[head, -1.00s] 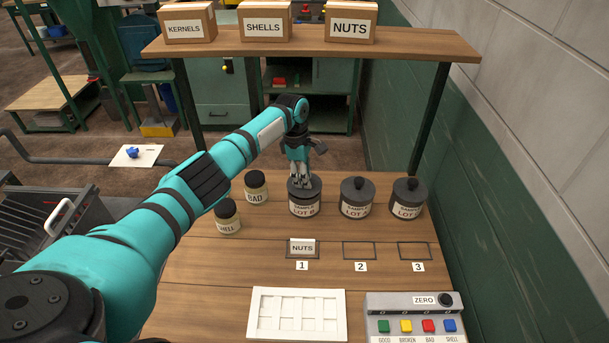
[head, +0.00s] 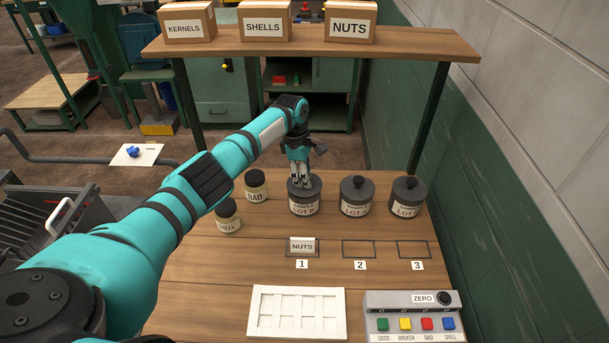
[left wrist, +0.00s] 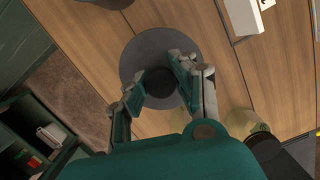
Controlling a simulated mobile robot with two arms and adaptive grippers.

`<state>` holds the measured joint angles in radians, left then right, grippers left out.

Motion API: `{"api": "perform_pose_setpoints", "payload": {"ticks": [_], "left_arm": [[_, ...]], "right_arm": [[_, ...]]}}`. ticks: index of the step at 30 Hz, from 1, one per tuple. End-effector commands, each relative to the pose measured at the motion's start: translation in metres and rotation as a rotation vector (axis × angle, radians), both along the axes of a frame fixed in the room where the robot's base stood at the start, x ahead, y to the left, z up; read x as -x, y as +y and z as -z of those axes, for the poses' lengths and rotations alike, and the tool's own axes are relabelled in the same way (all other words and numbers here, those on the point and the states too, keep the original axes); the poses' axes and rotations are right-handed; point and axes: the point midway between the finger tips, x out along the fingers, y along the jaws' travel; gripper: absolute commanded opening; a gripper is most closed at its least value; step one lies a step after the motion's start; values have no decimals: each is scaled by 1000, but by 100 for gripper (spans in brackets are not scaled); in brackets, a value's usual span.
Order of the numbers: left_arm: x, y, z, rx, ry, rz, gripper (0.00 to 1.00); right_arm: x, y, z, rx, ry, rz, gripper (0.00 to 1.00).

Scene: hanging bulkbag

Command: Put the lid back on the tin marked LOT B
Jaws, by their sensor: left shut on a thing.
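The tin marked LOT B (head: 304,208) is the leftmost of three dark tins with pale labels at the back of the bench. Its dark round lid (head: 314,187) sits on top of the tin, looking level; I cannot tell whether it is fully seated. My left gripper (head: 301,184) reaches down from above and is shut on the lid's knob. In the left wrist view the fingers (left wrist: 160,88) are on both sides of the black knob, over the grey lid disc (left wrist: 150,47). The tin's body is hidden under the lid there. My right gripper is not in view.
Two more lidded tins (head: 356,200) (head: 406,200) stand to the right. BAD (head: 256,190) and SHELL (head: 228,218) jars stand to the left. A shelf (head: 430,46) with boxes is above.

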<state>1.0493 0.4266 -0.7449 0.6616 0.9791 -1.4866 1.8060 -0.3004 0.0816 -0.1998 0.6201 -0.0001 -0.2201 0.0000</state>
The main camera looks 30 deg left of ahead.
Motion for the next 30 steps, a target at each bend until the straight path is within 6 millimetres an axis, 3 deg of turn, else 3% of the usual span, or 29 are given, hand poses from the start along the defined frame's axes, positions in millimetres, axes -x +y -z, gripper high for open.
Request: {"api": "perform_pose_setpoints", "payload": {"ticks": [29, 30], "left_arm": [[0, 1, 1, 0, 0, 0, 0], [0, 1, 1, 0, 0, 0, 28]], "right_arm": [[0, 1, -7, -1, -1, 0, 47], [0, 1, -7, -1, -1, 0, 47]]}}
